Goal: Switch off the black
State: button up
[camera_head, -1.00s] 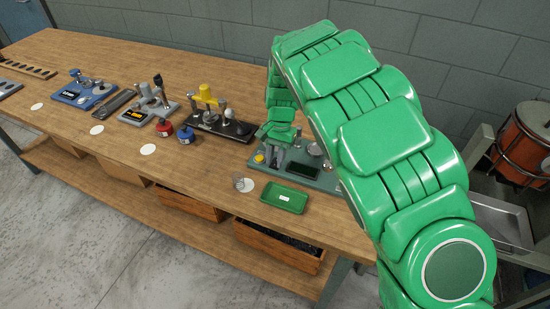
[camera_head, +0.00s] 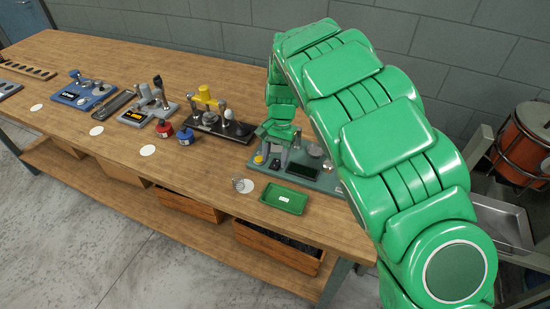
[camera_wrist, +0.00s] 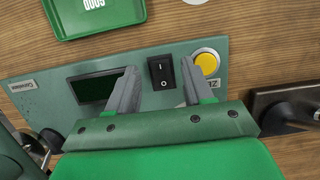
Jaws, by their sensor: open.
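The black rocker switch (camera_wrist: 162,72) sits on the grey-green panel (camera_wrist: 65,115) of a machine, between a dark display (camera_wrist: 95,88) and a round yellow button (camera_wrist: 207,62). It carries white marks. My gripper (camera_wrist: 159,76) is open and empty, with one fingertip on each side of the switch in the wrist view. I cannot tell whether the fingertips touch the panel. In the head view, my gripper (camera_head: 277,156) is low over the green machine (camera_head: 325,184); the switch is hidden there.
A green tray (camera_head: 284,199) lies in front of the machine, with a small coil spring (camera_head: 239,184) to its left. A black-based device with a yellow top (camera_head: 206,93) stands close on the left.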

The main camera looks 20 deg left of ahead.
aim_at(278, 161)
jog(key=v, duration=0.6)
jog(key=shift+w+r, duration=0.1)
jog(key=shift+r, duration=0.3)
